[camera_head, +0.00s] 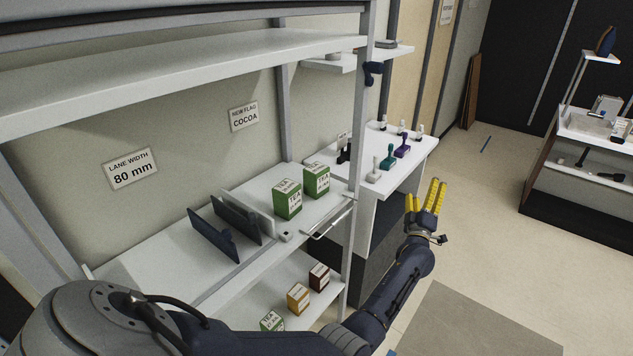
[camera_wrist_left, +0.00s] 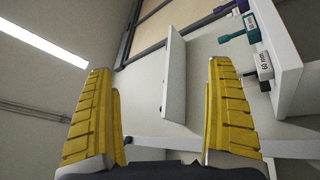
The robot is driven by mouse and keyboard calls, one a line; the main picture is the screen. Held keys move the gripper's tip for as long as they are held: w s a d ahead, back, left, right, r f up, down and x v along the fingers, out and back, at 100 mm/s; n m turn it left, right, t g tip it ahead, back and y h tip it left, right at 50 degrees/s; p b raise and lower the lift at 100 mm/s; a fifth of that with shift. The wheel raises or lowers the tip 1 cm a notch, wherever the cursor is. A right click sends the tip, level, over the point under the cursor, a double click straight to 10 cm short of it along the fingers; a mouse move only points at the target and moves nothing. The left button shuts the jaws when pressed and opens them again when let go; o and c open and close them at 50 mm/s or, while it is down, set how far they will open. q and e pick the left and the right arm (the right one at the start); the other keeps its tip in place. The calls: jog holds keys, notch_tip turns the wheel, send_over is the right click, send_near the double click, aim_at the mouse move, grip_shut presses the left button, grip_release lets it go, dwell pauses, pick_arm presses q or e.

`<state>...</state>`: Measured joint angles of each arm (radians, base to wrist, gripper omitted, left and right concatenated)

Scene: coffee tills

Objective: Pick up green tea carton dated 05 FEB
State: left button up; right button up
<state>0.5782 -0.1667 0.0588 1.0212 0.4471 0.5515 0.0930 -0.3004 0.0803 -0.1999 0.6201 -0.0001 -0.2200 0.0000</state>
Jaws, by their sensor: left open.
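Two green-and-white tea cartons, a front one (camera_head: 287,199) and a back one (camera_head: 316,180), stand upright on the middle shelf in the head view. A third green tea carton (camera_head: 271,321) stands on the lower shelf, partly hidden by my arm. The date print is too small to read on any of them. My left gripper (camera_head: 427,200) is open and empty, to the right of the shelf unit and apart from all cartons. Its yellow fingers (camera_wrist_left: 160,110) stand wide apart in the left wrist view, with nothing between them. My right gripper is not in view.
A yellow carton (camera_head: 298,298) and a dark red carton (camera_head: 319,277) share the lower shelf. Dark divider plates (camera_head: 213,234) stand left of the upper cartons. A shelf post (camera_head: 359,130) rises between cartons and gripper. A white counter (camera_head: 419,151) with coloured handled tools stands behind.

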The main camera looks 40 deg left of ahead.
aim_at(316, 171)
pick_arm(q)
jog(key=s+a+r+n+g+y, duration=0.4)
jog(key=a+r+n+g+y, duration=0.25)
jog(key=r+n, duration=0.45)
jog(key=s+a+r+n+g+y, duration=0.3)
jog(key=a+r+n+g+y, duration=0.35)
jog(key=r+n, duration=0.5)
jog(key=s+a+f+n+g+h, duration=0.4)
jog(key=s+f+n+g+h, duration=0.4)
jog(key=f+n, duration=0.65)
jog(key=shift+n+t+y, duration=0.3)
jog(key=shift+t+y, duration=0.1)
jog(key=shift+y, duration=0.5)
jog(key=x, duration=0.6)
jog(key=r+x, duration=0.1)
jog(key=x, duration=0.3)
jog(key=shift+s+a+f, duration=0.1)
jog(key=shift+s+a, duration=0.15)
jog(key=shift+s, duration=0.1)
jog(key=shift+x, duration=3.15)
jog(key=shift+f, duration=0.15)
jog(key=c, duration=1.3)
jog(key=shift+w, duration=0.1)
jog(key=shift+c, duration=0.2)
